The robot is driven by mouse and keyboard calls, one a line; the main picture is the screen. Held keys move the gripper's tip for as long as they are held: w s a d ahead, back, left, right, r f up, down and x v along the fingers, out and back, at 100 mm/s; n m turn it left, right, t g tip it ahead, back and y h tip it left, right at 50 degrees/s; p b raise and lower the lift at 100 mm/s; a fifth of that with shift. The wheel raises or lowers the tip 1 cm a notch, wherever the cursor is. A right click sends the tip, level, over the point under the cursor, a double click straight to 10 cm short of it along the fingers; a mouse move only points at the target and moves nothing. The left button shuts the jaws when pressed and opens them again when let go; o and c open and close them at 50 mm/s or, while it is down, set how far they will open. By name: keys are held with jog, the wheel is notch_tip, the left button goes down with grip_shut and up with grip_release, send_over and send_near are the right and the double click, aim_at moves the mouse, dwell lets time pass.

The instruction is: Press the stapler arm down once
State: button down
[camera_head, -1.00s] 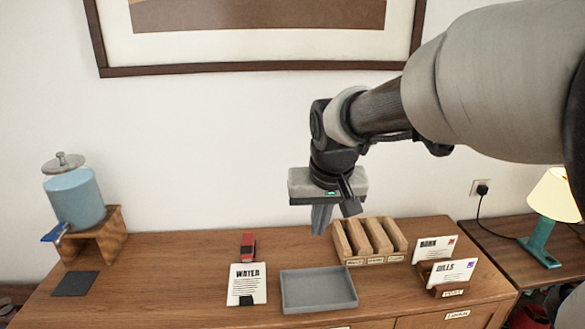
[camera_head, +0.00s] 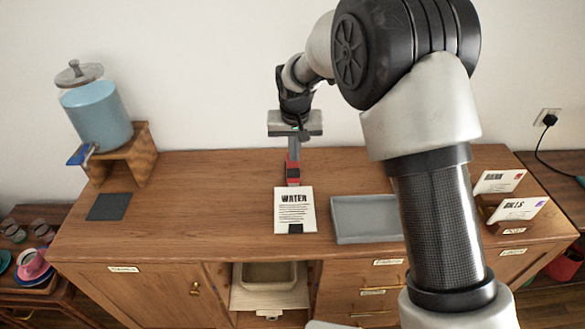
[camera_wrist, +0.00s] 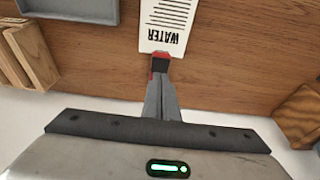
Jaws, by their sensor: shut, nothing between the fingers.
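The red and black stapler (camera_head: 293,177) lies on the wooden cabinet top, lengthwise toward the wall, at the upper edge of the white WATER sheet (camera_head: 295,205). My gripper (camera_head: 294,156) is shut and empty, pointing down at the stapler's wall-side end. In the wrist view the closed fingers (camera_wrist: 162,84) overlap much of the stapler (camera_wrist: 160,63), and only its red and black end by the sheet shows. I cannot tell whether the fingertips touch the stapler or hover just above it.
A grey tray (camera_head: 365,236) sits right of the sheet, partly behind my arm. A blue dispenser (camera_head: 97,115) on a wooden stand and a dark mat (camera_head: 108,207) are at left. Card holders (camera_head: 510,214) are at right. Cabinet top left of the stapler is clear.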

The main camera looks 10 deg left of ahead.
aim_at(294, 175)
jog(key=shift+f, duration=0.1)
dwell(0.3)
jog(key=shift+b+x, duration=1.65)
jog(key=shift+x, duration=1.75)
notch_tip(294, 175, down, 3)
jog(key=shift+f+b, duration=0.1)
jog(key=shift+b, duration=1)
jog(key=shift+r+p, duration=0.3)
jog(key=shift+r, duration=0.1)
jog(key=s, duration=0.2)
jog(key=s+r, duration=0.1)
jog(key=shift+d, duration=0.35)
jog(key=shift+w, duration=0.1)
jog(key=v, duration=1.7)
jog(key=shift+r+p, duration=0.15)
jog(key=shift+p, duration=0.3)
